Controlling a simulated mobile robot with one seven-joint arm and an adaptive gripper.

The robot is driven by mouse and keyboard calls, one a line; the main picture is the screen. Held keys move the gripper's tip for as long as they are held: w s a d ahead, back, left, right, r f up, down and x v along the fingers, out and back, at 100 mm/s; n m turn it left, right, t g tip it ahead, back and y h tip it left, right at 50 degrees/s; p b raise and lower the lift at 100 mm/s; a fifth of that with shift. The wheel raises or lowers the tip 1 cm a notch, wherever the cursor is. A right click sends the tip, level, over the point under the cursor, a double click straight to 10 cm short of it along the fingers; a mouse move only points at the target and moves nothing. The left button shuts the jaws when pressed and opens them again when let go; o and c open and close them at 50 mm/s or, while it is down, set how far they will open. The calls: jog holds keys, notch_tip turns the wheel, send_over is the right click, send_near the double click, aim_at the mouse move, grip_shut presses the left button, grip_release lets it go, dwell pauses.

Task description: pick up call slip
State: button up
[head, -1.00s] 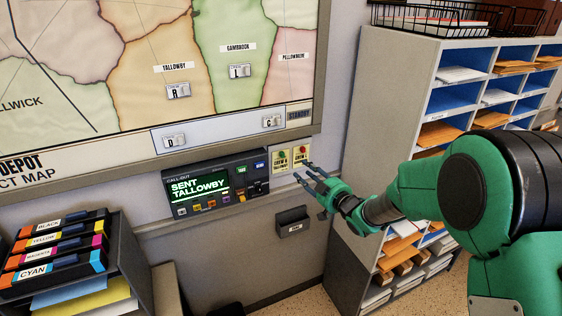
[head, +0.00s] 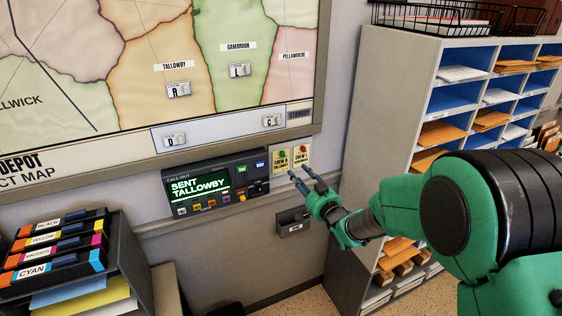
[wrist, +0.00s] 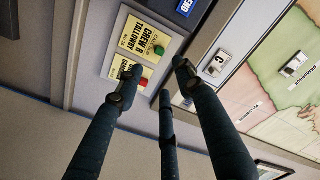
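Two yellow call slips hang side by side on the wall just right of the call-out console. The left slip (head: 281,164) reads Crew R, Tallowby; it fills the upper middle of the wrist view (wrist: 147,38). The right slip (head: 302,160) is partly behind a fingertip in the wrist view (wrist: 116,71). Small red and green round pieces sit at the slips. My gripper (head: 299,173) is just below and in front of the slips, its dark fingers spread with nothing between them. In the wrist view the fingers (wrist: 156,78) reach toward the slips; contact cannot be told.
The call-out console (head: 215,190) shows "Sent Tallowby". A small dark wall tray (head: 291,222) is below my gripper. The district map (head: 150,80) hangs above. A pigeonhole shelf (head: 385,110) stands close at right, and a rack of toner boxes (head: 58,245) at lower left.

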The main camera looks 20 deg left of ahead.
dwell(0.3)
jog(key=b, duration=0.1)
send_near(283, 156)
jog(key=shift+x, duration=1.8)
jog(key=shift+r, duration=0.1)
jog(key=shift+b+x, duration=0.5)
jog(key=shift+x, duration=2.15)
jog(key=c, duration=0.9)
